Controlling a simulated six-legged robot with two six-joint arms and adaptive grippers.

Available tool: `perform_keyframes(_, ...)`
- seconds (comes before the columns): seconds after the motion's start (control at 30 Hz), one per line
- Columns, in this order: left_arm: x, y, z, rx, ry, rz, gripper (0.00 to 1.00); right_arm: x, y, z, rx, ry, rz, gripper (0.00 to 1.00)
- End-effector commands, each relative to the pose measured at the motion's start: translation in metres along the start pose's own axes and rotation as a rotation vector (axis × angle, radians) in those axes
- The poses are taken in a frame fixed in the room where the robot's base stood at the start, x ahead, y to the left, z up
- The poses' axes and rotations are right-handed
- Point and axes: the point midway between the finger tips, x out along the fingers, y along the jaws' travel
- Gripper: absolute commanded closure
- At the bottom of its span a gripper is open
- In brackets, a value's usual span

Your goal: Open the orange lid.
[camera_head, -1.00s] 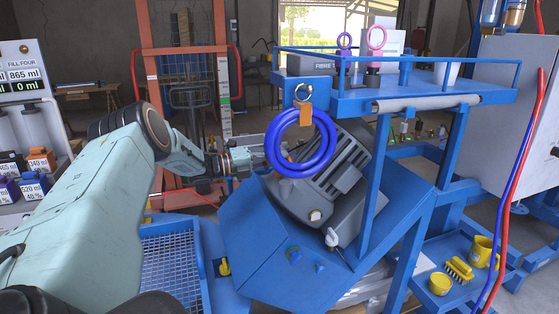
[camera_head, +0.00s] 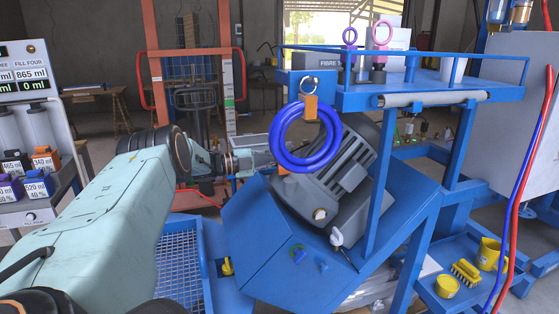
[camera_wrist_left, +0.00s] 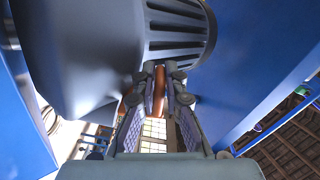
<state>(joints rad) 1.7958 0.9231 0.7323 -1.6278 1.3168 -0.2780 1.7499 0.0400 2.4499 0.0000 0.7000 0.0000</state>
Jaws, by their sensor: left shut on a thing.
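My left gripper (camera_head: 268,160) reaches in from the left to the grey motor (camera_head: 345,172), and its tips are partly hidden behind the blue hose coil (camera_head: 279,137). A small orange part (camera_head: 282,157) shows through the coil, beside the tips; I cannot tell whether it belongs to the lid. In the left wrist view, the fingers (camera_wrist_left: 160,76) are close around a thin orange-brown bar (camera_wrist_left: 159,88), just below the motor's ribbed end (camera_wrist_left: 175,32). No whole orange lid can be made out. My right gripper is not in view.
A blue post (camera_head: 381,165) stands right of the motor.

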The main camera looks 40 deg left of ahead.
Motion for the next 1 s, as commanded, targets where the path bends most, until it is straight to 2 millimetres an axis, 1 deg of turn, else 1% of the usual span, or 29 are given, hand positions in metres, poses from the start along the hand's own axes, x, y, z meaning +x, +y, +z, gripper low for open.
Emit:
perform_keyframes(0.03, 0.0002, -0.0065, 0.0006, 0.0, -0.002, -0.013, 1.0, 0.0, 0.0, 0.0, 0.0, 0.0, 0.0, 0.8)
perform_keyframes(0.43, 0.0001, -0.0079, 0.0009, -0.002, -0.003, -0.014, 1.0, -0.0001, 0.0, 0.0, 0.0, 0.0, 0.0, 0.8)
perform_keyframes(0.47, 0.0, -0.0079, 0.0009, -0.002, -0.003, -0.015, 0.87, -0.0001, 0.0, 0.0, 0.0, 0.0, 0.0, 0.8)
perform_keyframes(0.7, 0.0, -0.0048, 0.0008, -0.005, -0.002, -0.009, 0.67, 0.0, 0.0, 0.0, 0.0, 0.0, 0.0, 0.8)
perform_keyframes(1.0, -0.0006, -0.0021, 0.0008, -0.006, -0.002, -0.004, 0.67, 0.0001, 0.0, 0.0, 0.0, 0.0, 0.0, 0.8)
